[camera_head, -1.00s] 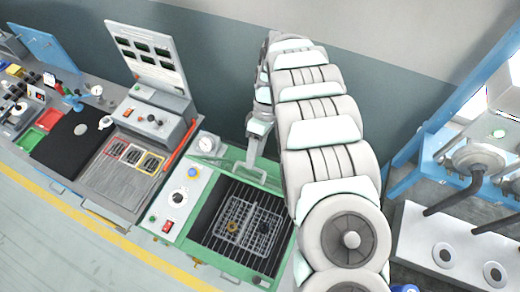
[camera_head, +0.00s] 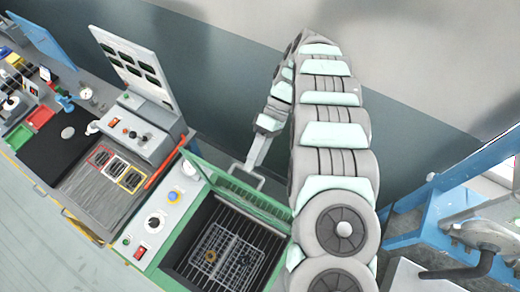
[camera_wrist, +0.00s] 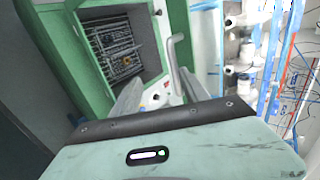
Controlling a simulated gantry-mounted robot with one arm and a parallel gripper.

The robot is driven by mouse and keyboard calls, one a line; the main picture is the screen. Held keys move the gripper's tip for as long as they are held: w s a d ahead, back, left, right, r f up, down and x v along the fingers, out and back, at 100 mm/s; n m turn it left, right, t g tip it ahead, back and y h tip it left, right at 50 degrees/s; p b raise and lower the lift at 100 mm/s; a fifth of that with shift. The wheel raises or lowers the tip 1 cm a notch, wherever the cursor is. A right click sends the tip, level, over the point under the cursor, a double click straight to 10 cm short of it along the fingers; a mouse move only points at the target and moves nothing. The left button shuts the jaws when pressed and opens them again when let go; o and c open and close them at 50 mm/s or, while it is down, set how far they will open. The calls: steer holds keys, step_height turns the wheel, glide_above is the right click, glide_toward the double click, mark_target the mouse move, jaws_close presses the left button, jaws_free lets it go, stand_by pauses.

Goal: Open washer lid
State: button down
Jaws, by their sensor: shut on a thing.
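The green washer (camera_head: 157,262) stands at bottom centre in the head view. Its green-framed lid (camera_head: 235,197) is tilted up at the back, and the dark opening below shows a wire basket (camera_head: 227,257) with a small brass-coloured part (camera_head: 210,256) in it. My gripper (camera_head: 251,165) is shut on the grey lid handle (camera_head: 236,171) at the lid's upper edge. In the wrist view the bent handle (camera_wrist: 175,50) runs down between my two fingers (camera_wrist: 163,95). The fingertips are small in the head view, and my arm hides the washer's right side.
A control box (camera_head: 136,125) with a raised panel (camera_head: 133,62) stands left of the washer. Coloured trays (camera_head: 20,137) lie further left. A blue frame (camera_head: 445,205) with grey fixtures stands on the right. The wall is behind my arm.

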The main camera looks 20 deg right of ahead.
steer(key=shift+w+f, duration=0.2)
steer(key=shift+f, duration=0.5)
steer(key=c, duration=1.2)
jaws_free()
steer(key=shift+s+a+f, duration=0.1)
steer(key=shift+s+a, duration=0.05)
steer(key=shift+s, duration=0.05)
steer(key=shift+r, duration=0.2)
steer(key=shift+c, duration=0.9)
steer(key=shift+w+r, duration=0.1)
steer(key=shift+c, duration=0.6)
